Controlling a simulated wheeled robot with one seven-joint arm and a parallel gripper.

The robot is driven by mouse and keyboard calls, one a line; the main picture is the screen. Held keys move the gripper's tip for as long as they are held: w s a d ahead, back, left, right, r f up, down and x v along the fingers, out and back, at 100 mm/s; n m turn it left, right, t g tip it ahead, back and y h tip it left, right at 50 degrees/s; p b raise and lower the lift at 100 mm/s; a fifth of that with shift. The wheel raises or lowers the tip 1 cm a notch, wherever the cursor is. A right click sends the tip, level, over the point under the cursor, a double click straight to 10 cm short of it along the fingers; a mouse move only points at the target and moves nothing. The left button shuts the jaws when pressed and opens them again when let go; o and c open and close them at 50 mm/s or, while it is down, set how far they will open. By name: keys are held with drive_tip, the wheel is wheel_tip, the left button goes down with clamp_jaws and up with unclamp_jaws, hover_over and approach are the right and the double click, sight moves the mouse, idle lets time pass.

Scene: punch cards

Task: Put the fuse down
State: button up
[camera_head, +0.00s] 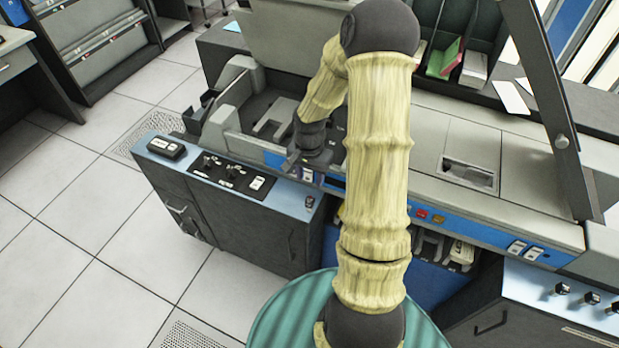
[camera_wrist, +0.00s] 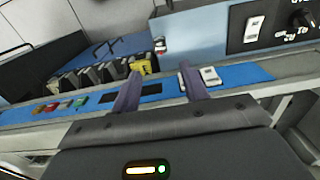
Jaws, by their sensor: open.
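My gripper (camera_wrist: 161,76) is open in the wrist view, its two purple-grey fingers apart with nothing visible between them. They reach over the blue front strip (camera_wrist: 110,94) of the machine. In the head view my gripper (camera_head: 307,166) is at that strip, its tips hard to make out. A small dark cylinder with a reddish part (camera_head: 309,202), possibly the fuse, stands on the near right corner of the blue-topped cabinet. A similar small piece shows in the wrist view (camera_wrist: 160,46), beyond the fingers and apart from them.
A white rocker switch (camera_wrist: 210,76) sits beside the right finger. Coloured buttons (camera_wrist: 62,104) line the strip at left. The blue-topped cabinet (camera_head: 285,194) carries switches and knobs. Several grey and yellow blocks (camera_wrist: 100,75) stand in a recess. Tiled floor (camera_head: 110,190) is open at left.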

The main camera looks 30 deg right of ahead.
idle(0.3)
drive_tip(key=s+a+r+n+t, duration=0.2)
drive_tip(key=s+a+r+n, duration=0.8)
drive_tip(key=s+a+r, duration=0.2)
wheel_tip(320, 180, up, 2)
drive_tip(key=shift+a+t, duration=0.3)
drive_tip(key=shift+a, duration=0.05)
drive_tip(key=shift+c, duration=0.9)
drive_tip(key=shift+w, duration=0.1)
